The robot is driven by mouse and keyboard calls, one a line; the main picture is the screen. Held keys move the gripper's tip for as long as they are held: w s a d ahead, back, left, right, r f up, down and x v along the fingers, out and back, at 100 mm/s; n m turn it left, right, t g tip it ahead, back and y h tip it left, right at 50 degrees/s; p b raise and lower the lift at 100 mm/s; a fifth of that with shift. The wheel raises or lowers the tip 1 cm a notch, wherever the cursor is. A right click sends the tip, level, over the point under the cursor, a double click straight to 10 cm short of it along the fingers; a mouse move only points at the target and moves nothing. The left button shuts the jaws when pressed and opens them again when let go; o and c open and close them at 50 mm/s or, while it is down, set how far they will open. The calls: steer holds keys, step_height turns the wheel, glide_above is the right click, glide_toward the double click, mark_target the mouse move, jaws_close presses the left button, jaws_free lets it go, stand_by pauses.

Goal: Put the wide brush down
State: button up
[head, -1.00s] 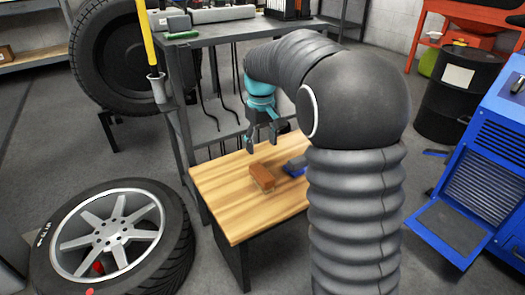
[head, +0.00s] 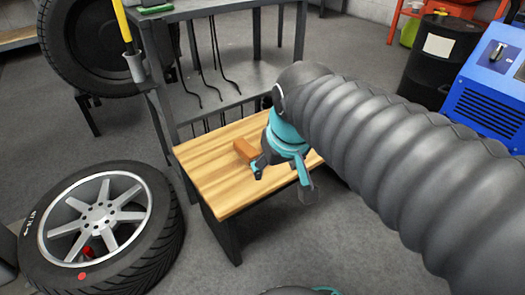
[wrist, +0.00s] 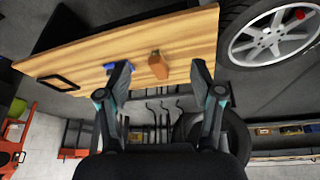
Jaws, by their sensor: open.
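A brown block-like thing, which looks like the wide brush (head: 246,150), lies on the light wooden bench top (head: 222,192). The brush also shows in the wrist view (wrist: 157,65), beyond the gap between my fingers. My gripper (head: 282,180) is open and empty, its fingers spread near the bench's front right edge, apart from the brush. In the wrist view both fingers (wrist: 160,78) stand wide apart. A small blue thing (wrist: 110,67) lies on the bench near the brush, partly behind one finger; in the head view it is hidden.
A wheel with a tyre (head: 108,225) lies left of the bench. A grey metal shelf (head: 235,82) with hanging dark cables stands behind it. A blue machine (head: 490,95) and a black drum (head: 440,60) stand at the right. Grey floor is clear in front of the bench.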

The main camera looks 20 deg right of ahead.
steer(key=shift+m+t, duration=0.3)
steer(key=shift+t, duration=0.2)
steer(key=s+f, duration=0.1)
steer(key=s, duration=0.2)
steer(key=s+f, duration=0.1)
steer(key=s, duration=0.1)
steer(key=shift+s+f, duration=0.1)
steer(key=shift+f, duration=0.2)
step_height(320, 180, up, 6)
steer(key=p, duration=0.6)
steer(key=shift+r, duration=0.25)
steer(key=shift+o, duration=0.2)
